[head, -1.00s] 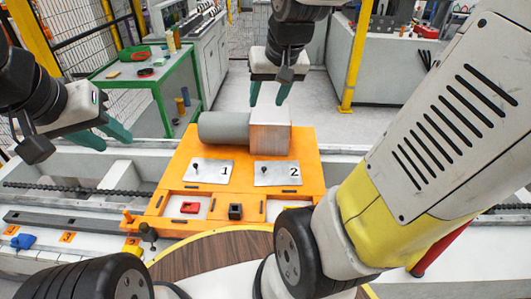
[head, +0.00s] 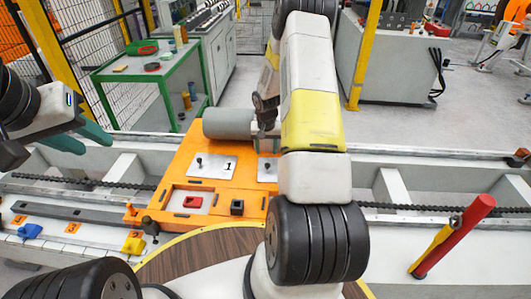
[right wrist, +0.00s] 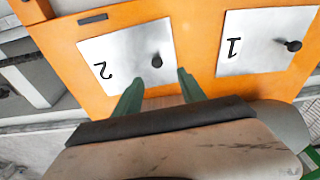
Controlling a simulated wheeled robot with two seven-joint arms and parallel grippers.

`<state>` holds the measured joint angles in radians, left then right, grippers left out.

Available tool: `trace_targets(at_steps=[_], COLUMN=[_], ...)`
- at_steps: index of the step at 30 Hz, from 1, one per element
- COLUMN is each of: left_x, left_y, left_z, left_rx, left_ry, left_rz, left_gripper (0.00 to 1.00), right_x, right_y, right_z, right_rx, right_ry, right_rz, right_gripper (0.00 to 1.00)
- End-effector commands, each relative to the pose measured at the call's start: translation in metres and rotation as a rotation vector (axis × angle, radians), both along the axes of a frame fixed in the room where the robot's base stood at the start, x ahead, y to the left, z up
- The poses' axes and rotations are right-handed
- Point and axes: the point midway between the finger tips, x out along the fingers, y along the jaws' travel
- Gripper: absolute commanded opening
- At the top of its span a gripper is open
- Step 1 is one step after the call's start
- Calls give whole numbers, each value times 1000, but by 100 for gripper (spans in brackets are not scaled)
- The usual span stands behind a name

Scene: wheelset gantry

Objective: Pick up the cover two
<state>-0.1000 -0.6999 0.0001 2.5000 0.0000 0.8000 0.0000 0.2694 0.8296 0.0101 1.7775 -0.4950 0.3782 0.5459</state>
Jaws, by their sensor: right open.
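Cover two is a thin metal plate marked 2 with a dark knob. In the right wrist view cover two (right wrist: 125,42) lies flat on the orange fixture (right wrist: 195,18). In the head view only the left edge of cover two (head: 264,173) shows; my right arm hides the rest. My right gripper (right wrist: 160,83) is open, its green fingers pointing at the plate, with the knob just beyond and between the tips. Nothing is between the fingers. My left gripper (head: 96,147) is open and empty, left of the fixture.
Cover one (head: 210,168) lies left of cover two. A red part (head: 193,201) and a black block (head: 237,207) sit at the fixture's front. A green table (head: 150,75) stands behind.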

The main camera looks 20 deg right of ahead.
Motion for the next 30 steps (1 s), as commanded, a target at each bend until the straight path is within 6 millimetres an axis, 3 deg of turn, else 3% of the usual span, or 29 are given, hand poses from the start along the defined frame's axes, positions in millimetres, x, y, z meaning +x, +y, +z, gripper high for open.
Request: trace_targets(at_steps=[18, 28, 30], left_x=[0, 0, 0], left_y=[0, 0, 0], left_z=[0, 0, 0], left_rx=[0, 0, 0], left_ry=[0, 0, 0], left_rz=[0, 0, 0], left_gripper=[36, 36, 36], right_x=[5, 6, 6], right_y=[-7, -8, -8], right_z=[-79, -86, -86], right_rx=[2, 1, 1], right_ry=[6, 4, 5], right_rz=[-3, -3, -3], right_gripper=[48, 48, 36])
